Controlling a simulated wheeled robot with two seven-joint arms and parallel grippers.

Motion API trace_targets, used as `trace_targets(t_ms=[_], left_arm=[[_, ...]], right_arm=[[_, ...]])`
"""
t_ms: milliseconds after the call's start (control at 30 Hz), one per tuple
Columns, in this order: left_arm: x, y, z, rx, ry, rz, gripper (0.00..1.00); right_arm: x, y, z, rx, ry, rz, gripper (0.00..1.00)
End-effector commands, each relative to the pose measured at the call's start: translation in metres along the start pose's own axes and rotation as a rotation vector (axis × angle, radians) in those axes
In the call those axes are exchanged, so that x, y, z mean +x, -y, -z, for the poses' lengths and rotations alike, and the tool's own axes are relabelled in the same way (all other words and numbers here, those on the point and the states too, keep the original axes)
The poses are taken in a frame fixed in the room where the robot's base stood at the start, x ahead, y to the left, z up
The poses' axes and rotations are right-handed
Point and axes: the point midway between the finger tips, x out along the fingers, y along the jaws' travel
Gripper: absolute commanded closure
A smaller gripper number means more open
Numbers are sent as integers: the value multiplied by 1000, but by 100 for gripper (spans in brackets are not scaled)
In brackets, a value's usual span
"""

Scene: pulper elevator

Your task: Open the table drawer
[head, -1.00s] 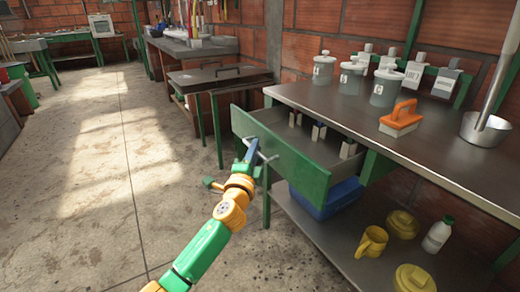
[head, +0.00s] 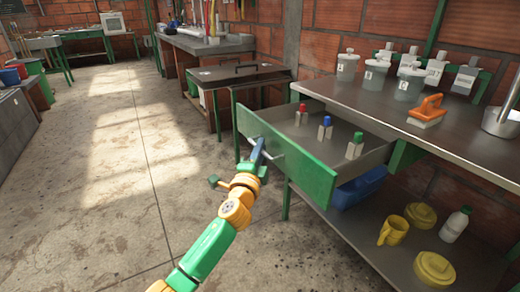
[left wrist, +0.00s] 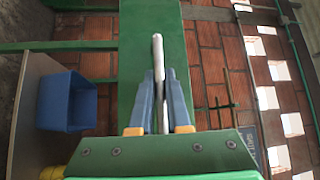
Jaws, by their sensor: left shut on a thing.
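The table drawer (head: 306,178) has a green front and a grey inside, and it stands well out from under the metal table top (head: 380,104). Three small items with red (head: 302,110), blue (head: 326,126) and green (head: 356,144) tops stand upright in it. My left gripper (head: 257,150) is at the outer face of the drawer front, shut on the pale bar handle (left wrist: 158,60). In the left wrist view its blue fingers (left wrist: 159,100) lie on either side of the handle, in front of the green panel. My right gripper is not in view.
An orange-handled brush (head: 428,110) and grey lidded pots (head: 376,76) stand on the table top. A blue bin (head: 358,188), yellow vessels (head: 394,231) and a white bottle (head: 455,224) are on the lower shelf. The concrete floor (head: 110,200) at left is clear.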

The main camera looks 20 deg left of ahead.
Motion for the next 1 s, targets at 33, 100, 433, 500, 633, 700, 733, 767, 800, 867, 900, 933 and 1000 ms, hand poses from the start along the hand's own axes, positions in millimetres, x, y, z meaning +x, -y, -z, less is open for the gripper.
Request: trace_targets(t_ms=[33, 100, 433, 500, 633, 700, 733, 767, 800, 867, 900, 933, 1000], left_arm=[[0, 0, 0, 1, 0, 0, 100], [0, 0, 0, 1, 0, 0, 100], [0, 0, 0, 1, 1, 0, 56], [0, 0, 0, 1, 1, 0, 56], [-11, 1, 0, 1, 1, -2, 56], [-22, 2, 0, 1, 0, -1, 56], [-28, 2, 0, 1, 0, -2, 56], [-34, 1, 0, 1, 0, -3, 56], [-42, 1, 0, 1, 0, -3, 56], [-52, 0, 0, 0, -1, -3, 56], [-58, 0, 0, 0, -1, -3, 56], [-61, 0, 0, 0, 0, -2, 56], [-68, 0, 0, 0, 1, -1, 56]], right_arm=[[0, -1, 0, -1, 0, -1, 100], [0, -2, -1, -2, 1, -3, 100], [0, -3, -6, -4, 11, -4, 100], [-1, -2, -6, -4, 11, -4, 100], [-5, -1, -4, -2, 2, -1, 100], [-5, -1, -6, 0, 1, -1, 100], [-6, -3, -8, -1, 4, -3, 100], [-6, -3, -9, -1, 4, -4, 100], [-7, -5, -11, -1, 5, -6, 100], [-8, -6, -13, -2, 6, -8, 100], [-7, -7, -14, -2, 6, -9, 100], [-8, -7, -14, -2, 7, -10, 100], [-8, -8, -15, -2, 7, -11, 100]])
